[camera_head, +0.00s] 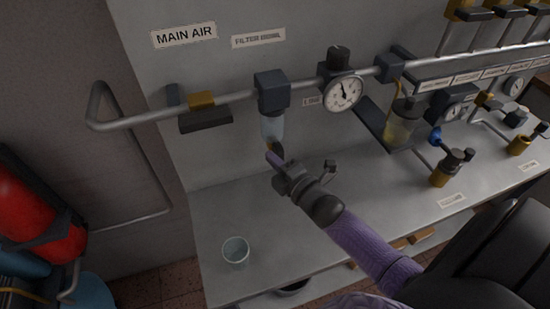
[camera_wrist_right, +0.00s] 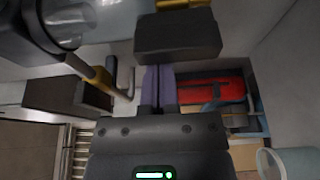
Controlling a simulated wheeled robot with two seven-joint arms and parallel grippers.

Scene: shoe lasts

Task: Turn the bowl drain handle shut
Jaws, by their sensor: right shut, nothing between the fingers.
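The clear filter bowl (camera_head: 271,127) hangs under a dark filter head (camera_head: 271,90) on the air pipe. A small dark and yellowish drain part (camera_head: 278,149) shows just below the bowl, partly hidden by my gripper. My right gripper (camera_head: 273,158) is right below the bowl, its purple fingers shut and empty. In the right wrist view the shut fingers (camera_wrist_right: 158,84) point away from me. The bowl (camera_wrist_right: 62,18) is at upper left there, with a yellow stem (camera_wrist_right: 99,78) below it. I cannot tell whether the fingers touch the drain handle. My left gripper is not in view.
The main air valve's dark lever (camera_head: 205,119) is on the pipe to the left; it seems to show above the fingers in the wrist view (camera_wrist_right: 178,38). A clear cup (camera_head: 236,253) stands on the bench. A gauge (camera_head: 343,92) is to the right. The left bench top is mostly clear.

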